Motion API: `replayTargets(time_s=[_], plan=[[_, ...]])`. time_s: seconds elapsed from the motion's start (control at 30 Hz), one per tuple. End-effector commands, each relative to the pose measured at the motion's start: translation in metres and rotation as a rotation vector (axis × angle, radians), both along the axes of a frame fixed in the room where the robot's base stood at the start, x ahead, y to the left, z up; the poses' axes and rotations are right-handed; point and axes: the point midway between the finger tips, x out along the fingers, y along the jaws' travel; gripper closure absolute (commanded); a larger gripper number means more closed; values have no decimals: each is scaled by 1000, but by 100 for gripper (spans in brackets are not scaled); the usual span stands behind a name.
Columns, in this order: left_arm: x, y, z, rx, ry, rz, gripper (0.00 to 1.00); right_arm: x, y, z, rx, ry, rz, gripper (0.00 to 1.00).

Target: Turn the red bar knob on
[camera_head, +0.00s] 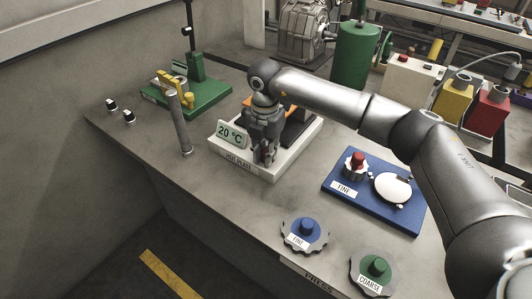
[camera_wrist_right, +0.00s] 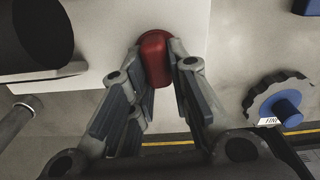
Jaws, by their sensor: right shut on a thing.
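The white hot plate (camera_head: 283,161) stands on the grey bench, with a display (camera_head: 231,134) reading 20 °C. My right gripper (camera_head: 264,158) reaches down from above at its front side, beside the display. In the wrist view the right gripper (camera_wrist_right: 157,52) is shut on the red bar knob (camera_wrist_right: 155,62), a fingertip on each side. The knob's bar points roughly up and down in that view. The gripper hides the knob in the head view. My left gripper is not in view.
A blue base (camera_head: 335,187) with a red-topped knob and white disc lies right of the hot plate. Blue FINE (camera_head: 304,235) and green COARSE (camera_head: 374,273) knobs are at the front. A grey post (camera_head: 180,123) and green stand (camera_head: 207,98) are left.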

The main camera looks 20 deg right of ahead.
Motion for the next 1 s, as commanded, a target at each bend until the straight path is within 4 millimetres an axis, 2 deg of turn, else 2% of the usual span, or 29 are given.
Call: replayTargets(time_s=[0.23,0.73,0.77,0.8,0.9,1.0], plan=[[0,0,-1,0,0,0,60,2,0,2,1,-5,-73,100],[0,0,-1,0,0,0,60,2,0,2,0,-6,-88,100],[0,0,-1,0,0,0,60,2,0,2,0,-6,-88,80],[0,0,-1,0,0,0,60,2,0,2,0,-6,-88,75],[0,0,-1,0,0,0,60,2,0,1,0,-4,-87,62],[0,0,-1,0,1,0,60,2,0,1,0,-3,-87,61]])
